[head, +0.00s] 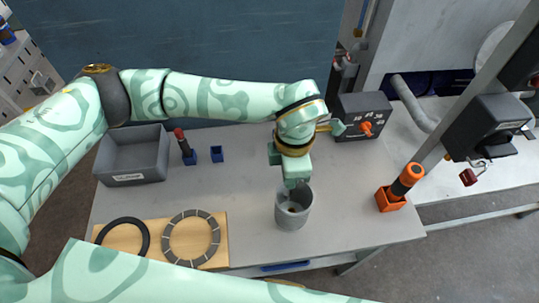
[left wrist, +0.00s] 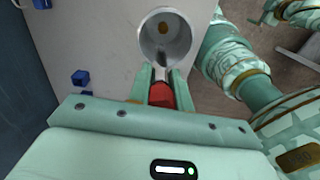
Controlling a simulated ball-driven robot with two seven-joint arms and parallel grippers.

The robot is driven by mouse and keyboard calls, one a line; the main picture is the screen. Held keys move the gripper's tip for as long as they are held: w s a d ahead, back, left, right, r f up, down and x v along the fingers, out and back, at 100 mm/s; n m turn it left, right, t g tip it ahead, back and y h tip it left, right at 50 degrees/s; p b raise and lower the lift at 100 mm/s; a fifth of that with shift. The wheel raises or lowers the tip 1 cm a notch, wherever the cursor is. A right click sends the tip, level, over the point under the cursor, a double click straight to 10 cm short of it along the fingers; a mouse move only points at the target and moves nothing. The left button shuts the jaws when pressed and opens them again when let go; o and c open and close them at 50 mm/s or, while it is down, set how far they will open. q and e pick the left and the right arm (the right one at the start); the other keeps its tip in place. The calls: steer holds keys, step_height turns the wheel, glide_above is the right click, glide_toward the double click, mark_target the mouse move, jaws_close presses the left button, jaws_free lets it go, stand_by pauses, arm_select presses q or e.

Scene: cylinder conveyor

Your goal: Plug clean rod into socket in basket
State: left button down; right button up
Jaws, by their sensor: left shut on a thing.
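My left gripper (head: 296,183) points down just over the grey cylindrical basket (head: 291,220) on the table. In the left wrist view the gripper (left wrist: 161,88) is shut on a red-handled rod (left wrist: 161,97). A grey end of the rod shows between the fingers and overlaps the near rim of the basket (left wrist: 144,38); I cannot tell whether it has entered. A small brownish-gold piece (left wrist: 163,28) lies at the basket's bottom; I cannot tell if it is the socket. The held rod is hidden in the head view.
A red-topped dark rod (head: 184,143) stands in a blue base, beside an empty blue block (head: 216,154). A grey bin (head: 130,165) is at left. A wooden board (head: 219,221) holds two rings. An orange-and-black rod (head: 406,180) stands at right.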

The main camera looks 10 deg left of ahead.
arm_select(q)
step_height(320, 180, down, 7)
steer(key=d+n+b, duration=0.1)
steer(key=n+b, duration=0.1)
steer(key=n, duration=0.4)
steer(key=shift+d+n, duration=0.4)
steer(key=shift+s, duration=0.1)
steer(key=shift+f, duration=0.35)
steer(key=shift+f+b, duration=1.2)
steer(key=shift+f, duration=0.45)
steer(key=c, duration=1.2)
jaws_free()
